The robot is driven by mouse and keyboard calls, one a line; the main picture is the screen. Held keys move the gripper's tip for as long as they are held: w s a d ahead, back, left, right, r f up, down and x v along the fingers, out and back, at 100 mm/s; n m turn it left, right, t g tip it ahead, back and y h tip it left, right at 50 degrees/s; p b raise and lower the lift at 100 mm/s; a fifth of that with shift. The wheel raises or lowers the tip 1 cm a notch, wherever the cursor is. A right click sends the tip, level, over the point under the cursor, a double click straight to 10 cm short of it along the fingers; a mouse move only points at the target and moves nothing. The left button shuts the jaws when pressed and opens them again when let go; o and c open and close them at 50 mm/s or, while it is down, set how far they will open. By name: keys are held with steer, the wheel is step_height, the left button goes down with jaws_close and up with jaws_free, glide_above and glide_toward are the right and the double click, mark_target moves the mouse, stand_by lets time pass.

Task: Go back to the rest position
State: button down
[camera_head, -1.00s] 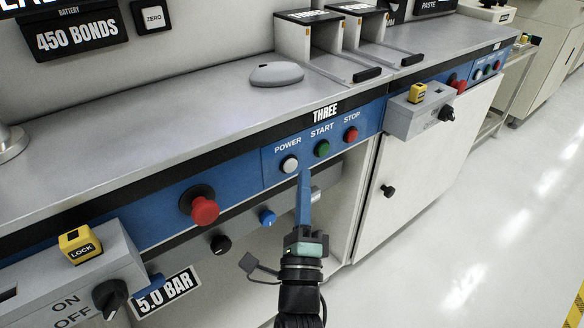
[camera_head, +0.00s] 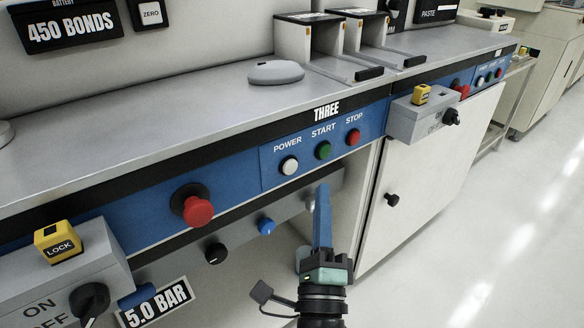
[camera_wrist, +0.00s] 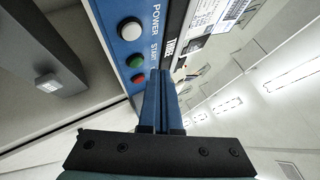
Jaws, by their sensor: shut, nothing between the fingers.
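My gripper (camera_head: 323,217) is shut and empty, its blue fingers pointing up in the head view. It is below the blue panel marked THREE (camera_head: 268,173), apart from it. On that panel are a white POWER button (camera_head: 289,166), a green START button (camera_head: 322,150) and a red STOP button (camera_head: 353,137). In the wrist view the closed fingers (camera_wrist: 160,85) show beside the POWER button (camera_wrist: 131,29), the START button (camera_wrist: 136,61) and part of the STOP button (camera_wrist: 138,78).
A red mushroom knob (camera_head: 197,210) sticks out left of the buttons. Left are a grey box with a yellow LOCK block (camera_head: 58,242) and a black knob. Another grey switch box (camera_head: 418,122) juts out right. The floor (camera_head: 500,230) at right is clear.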

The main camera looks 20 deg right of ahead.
steer(key=a+r+n+t+y+p, duration=0.1)
steer(key=a+r+n+y, duration=0.15)
steer(key=r+n, duration=0.45)
steer(key=a+r+n+t+y+p, duration=0.1)
steer(key=a+r+n+t, duration=0.2)
steer(key=r, duration=0.7)
steer(key=a+r+n+y+p, duration=0.2)
steer(key=a+r+n, duration=0.25)
steer(key=r, duration=0.45)
steer(key=s+a+r+n+t+y+p, duration=0.1)
steer(key=s+a+r+n, duration=0.2)
steer(key=s+r+n, duration=0.45)
steer(key=s+a+r+n+t+y+p, duration=0.1)
steer(key=s+a+r+n+p, duration=0.2)
steer(key=r, duration=0.7)
step_height(320, 180, up, 36)
steer(key=p, duration=3.6)
steer(key=shift+w+r+n, duration=0.2)
steer(key=shift+n, duration=0.1)
